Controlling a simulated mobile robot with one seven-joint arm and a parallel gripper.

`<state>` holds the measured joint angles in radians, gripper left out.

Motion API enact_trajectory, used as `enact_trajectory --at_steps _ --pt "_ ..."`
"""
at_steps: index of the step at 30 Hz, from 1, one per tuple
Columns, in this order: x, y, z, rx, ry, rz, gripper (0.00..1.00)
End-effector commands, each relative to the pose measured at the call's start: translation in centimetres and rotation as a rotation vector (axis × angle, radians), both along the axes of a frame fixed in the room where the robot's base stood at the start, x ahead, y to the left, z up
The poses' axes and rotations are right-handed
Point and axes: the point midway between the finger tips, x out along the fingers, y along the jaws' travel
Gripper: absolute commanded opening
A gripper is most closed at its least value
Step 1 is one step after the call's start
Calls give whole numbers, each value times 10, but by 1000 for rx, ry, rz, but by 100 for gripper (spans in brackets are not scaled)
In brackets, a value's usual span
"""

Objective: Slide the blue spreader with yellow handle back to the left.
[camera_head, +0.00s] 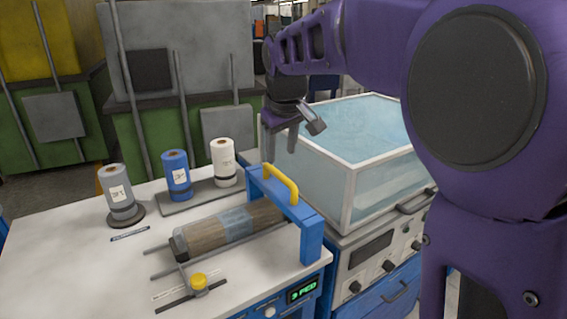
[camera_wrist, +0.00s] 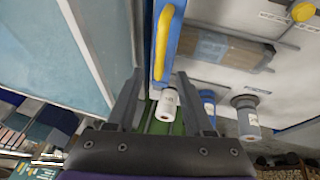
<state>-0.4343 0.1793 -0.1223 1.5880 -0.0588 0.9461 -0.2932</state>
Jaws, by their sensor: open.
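The blue spreader (camera_head: 311,238) is an arch standing over the right end of the turned wood piece (camera_head: 225,228). Its yellow handle (camera_head: 281,184) curves along its top. In the wrist view the spreader's blue top (camera_wrist: 172,45) and yellow handle (camera_wrist: 162,42) run upward from between my fingertips. My gripper (camera_head: 281,140) is open and empty, above and behind the far end of the handle. The wrist view shows both fingers (camera_wrist: 160,78) spread apart, with the handle's near end roughly in line between them.
A glass-walled tank (camera_head: 348,190) stands close on the right. White (camera_head: 223,160), blue (camera_head: 177,177) and grey (camera_head: 118,190) spools stand at the back left. A yellow knob (camera_head: 199,282) is in front of the wood. The white tabletop (camera_head: 60,255) is clear at left.

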Motion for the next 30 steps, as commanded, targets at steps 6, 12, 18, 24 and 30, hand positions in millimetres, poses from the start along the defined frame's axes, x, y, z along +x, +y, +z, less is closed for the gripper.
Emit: enact_trajectory --at_steps 6,12,18,24,30 --pt "19 3 -43 1 1 -1 52" --pt "29 5 -64 0 1 0 52" --pt "33 6 -70 1 -2 0 52" --pt "33 6 -70 2 -2 -1 52" --pt "32 6 -70 2 -2 -1 16"
